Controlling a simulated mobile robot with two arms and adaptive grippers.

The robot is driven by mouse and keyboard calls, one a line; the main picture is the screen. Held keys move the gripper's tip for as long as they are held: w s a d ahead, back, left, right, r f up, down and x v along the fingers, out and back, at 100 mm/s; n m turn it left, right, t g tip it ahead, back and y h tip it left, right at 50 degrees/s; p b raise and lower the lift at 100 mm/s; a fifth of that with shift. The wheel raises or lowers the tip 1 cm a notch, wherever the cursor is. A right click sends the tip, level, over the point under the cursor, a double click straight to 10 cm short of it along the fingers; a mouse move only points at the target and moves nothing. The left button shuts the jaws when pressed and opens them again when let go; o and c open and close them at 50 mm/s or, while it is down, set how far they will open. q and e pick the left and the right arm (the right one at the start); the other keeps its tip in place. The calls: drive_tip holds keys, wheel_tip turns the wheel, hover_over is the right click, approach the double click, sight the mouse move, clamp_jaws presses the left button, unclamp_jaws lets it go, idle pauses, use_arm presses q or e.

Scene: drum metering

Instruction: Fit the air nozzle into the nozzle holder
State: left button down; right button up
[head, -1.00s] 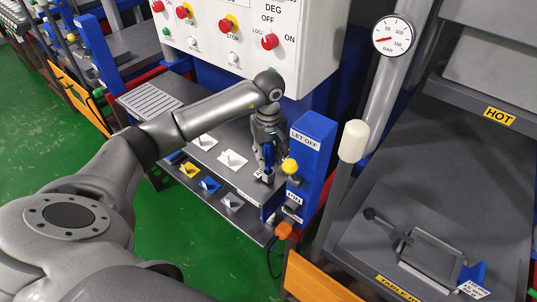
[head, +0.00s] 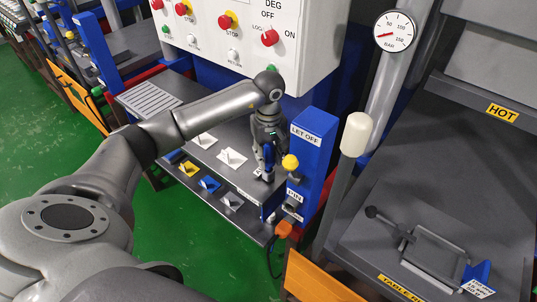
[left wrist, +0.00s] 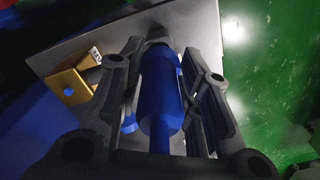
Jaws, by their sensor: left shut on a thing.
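My left gripper (head: 266,170) points down over the right end of the grey bench, close to the blue LET OFF post. It is shut on the blue air nozzle (left wrist: 162,95), which lies lengthwise between the two fingers in the left wrist view. In the head view the nozzle (head: 269,157) shows only as a blue strip between the fingers. A yellow-orange bracket (left wrist: 70,87) with a small white label stands on the bench beside the fingers in the left wrist view. I cannot tell for sure that it is the nozzle holder. The nozzle's tip is hidden. My right gripper is out of view.
Several coloured scoop-like pieces lie along the bench front, including a blue one (head: 209,184). A white control box (head: 245,40) hangs above. Green floor lies in front.

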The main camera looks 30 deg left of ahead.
use_arm(q)
drive_tip(key=shift+f+b, duration=1.3)
drive_tip(key=shift+f, duration=0.2)
drive_tip(key=c, duration=1)
unclamp_jaws()
drive_tip(key=shift+o, duration=0.2)
wheel_tip(320, 180, up, 12)
drive_tip(key=shift+r, duration=0.1)
